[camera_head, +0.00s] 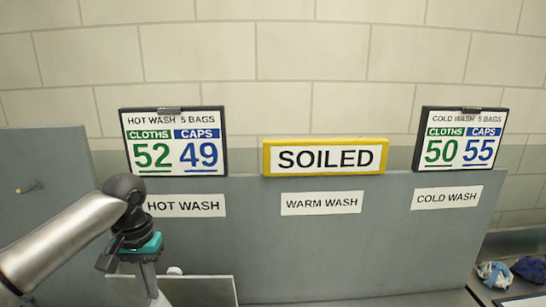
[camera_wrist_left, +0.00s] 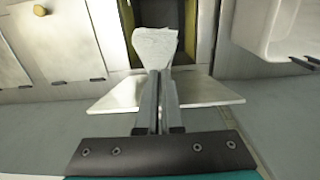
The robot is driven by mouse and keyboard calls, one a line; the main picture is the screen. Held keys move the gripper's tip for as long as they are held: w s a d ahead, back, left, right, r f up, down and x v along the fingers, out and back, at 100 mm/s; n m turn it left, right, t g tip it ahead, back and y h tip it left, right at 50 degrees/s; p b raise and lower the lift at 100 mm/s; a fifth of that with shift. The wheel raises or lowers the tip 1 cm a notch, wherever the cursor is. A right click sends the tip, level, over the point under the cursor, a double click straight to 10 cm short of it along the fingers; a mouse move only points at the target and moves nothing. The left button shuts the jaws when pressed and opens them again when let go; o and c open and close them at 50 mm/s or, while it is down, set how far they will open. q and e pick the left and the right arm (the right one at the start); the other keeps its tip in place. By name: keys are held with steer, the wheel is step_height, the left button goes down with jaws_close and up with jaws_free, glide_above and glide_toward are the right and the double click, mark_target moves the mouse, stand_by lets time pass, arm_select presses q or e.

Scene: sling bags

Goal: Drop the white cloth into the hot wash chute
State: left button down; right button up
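The white cloth (camera_wrist_left: 155,45) hangs at the tips of my left gripper (camera_wrist_left: 161,76), whose two fingers are close together and pinch it. In the head view only a small white bit of cloth (camera_head: 174,271) shows beside my left gripper (camera_head: 150,290), whose tips are cut off by the lower edge. The gripper is below the HOT WASH label (camera_head: 185,205). In the left wrist view the cloth lies in line with the hot wash chute (camera_wrist_left: 190,25), a dark opening with yellowish side walls. Whether it touches the opening is unclear. My right gripper is not in view.
A pale flap (camera_head: 200,290) juts out below the label, under my left gripper. WARM WASH (camera_head: 321,203) and COLD WASH (camera_head: 446,197) labels mark the grey panel to the right. A white-and-blue cloth (camera_head: 494,274) and a blue cap (camera_head: 530,268) lie at far right.

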arm_select(q)
step_height(320, 180, down, 24)
steer(key=b, duration=0.7)
stand_by(0.9)
steer(key=shift+r, duration=0.1)
jaws_free()
stand_by(1.0)
step_height(320, 180, up, 6)
steer(key=p, duration=0.5)
steer(key=shift+f+p, duration=0.25)
steer(key=shift+p, duration=0.15)
